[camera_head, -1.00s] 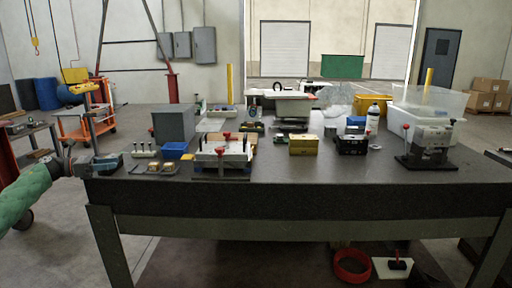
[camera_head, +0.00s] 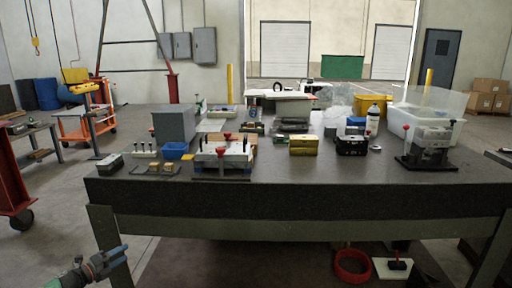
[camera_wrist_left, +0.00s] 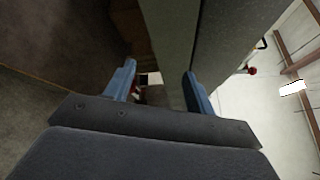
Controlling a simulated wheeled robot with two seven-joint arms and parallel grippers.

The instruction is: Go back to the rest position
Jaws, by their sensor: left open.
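My left gripper (camera_head: 117,257) is at the lower left of the head view, below the tabletop level and beside the table's front left leg. In the left wrist view its two blue fingers (camera_wrist_left: 158,88) stand apart with nothing between them. The grey table edge passes close by the right finger in that view. The mould base (camera_head: 224,154), a pale block with red knobs, stands near the table's front, well away from the gripper. My right gripper is in neither view.
The dark workbench (camera_head: 300,190) fills the middle. It bears a grey box (camera_head: 174,124), a blue bin (camera_head: 175,150), yellow blocks (camera_head: 303,144) and a toggle press (camera_head: 428,150).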

